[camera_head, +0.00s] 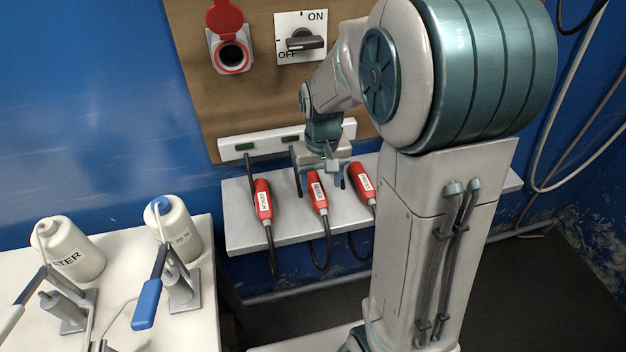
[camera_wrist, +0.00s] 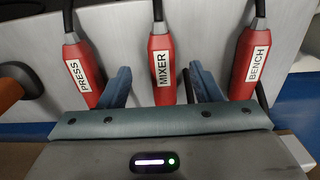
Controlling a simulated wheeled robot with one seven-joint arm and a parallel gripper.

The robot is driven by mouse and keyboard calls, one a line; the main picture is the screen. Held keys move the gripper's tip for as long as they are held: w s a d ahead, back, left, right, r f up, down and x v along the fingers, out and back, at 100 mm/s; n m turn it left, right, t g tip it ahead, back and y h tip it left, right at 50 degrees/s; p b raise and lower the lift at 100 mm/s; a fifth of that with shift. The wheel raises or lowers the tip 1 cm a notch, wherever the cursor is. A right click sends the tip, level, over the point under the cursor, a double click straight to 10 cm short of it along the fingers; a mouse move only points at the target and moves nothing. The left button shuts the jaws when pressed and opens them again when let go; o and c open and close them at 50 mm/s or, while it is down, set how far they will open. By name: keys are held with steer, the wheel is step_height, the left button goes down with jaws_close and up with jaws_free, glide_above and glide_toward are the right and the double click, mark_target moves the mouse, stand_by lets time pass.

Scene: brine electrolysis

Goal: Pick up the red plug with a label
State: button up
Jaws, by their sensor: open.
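Three red plugs with white labels and dark cables lie in a row on a grey shelf (camera_head: 290,228). In the head view they are the BENCH plug (camera_head: 263,200) at left, the MIXER plug (camera_head: 318,195) in the middle and the PRESS plug (camera_head: 362,184) at right. In the wrist view the order is reversed: PRESS (camera_wrist: 83,72), MIXER (camera_wrist: 163,72), BENCH (camera_wrist: 251,63). My gripper (camera_head: 325,174) is open over the MIXER plug. In the wrist view its blue-grey fingers (camera_wrist: 162,84) stand on either side of that plug, with gaps visible. The plug's near end is hidden behind the gripper body.
A brown wall panel (camera_head: 200,110) behind carries a red-lidded socket (camera_head: 231,55) and an ON/OFF switch (camera_head: 304,40). Neighbouring plugs lie close to my fingers.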

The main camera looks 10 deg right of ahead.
mark_target(320, 197)
steer(key=shift+a+f+p, duration=0.1)
steer(key=shift+f+p, duration=0.65)
steer(key=shift+f, duration=2.45)
steer(key=c, duration=1.1)
